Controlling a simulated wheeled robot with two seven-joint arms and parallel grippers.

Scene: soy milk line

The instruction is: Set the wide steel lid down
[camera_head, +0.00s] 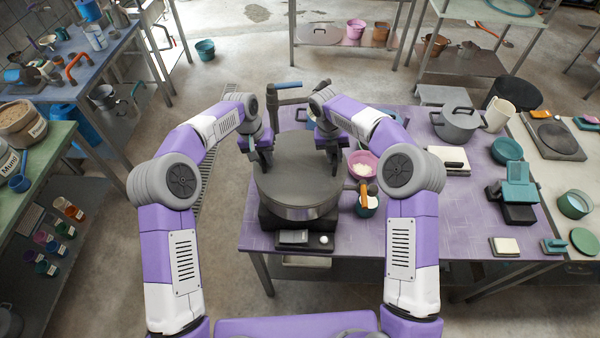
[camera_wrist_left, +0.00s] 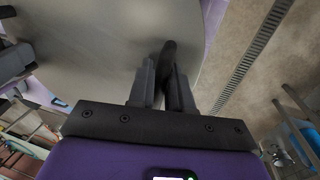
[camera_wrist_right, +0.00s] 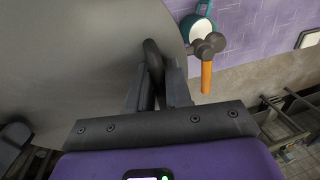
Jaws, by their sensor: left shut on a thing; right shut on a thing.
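The wide steel lid (camera_head: 298,187) is a broad grey disc in the head view. It is level and lies over a round steel vessel (camera_head: 302,213) on a dark base; I cannot tell whether the lid touches the rim. My left gripper (camera_head: 262,166) is shut on the dark handle at the lid's left edge, which shows in the left wrist view (camera_wrist_left: 167,62). My right gripper (camera_head: 332,160) is shut on the handle at its right edge, which shows in the right wrist view (camera_wrist_right: 153,62). The lid's surface also fills much of both wrist views.
The purple table (camera_head: 450,232) carries a pink bowl (camera_head: 364,164) and an orange-handled tool (camera_head: 364,194) close right of the lid. A grey pot (camera_head: 459,123) and a teal device (camera_head: 517,190) stand further right. A dark scale-like panel (camera_head: 293,237) is at the front.

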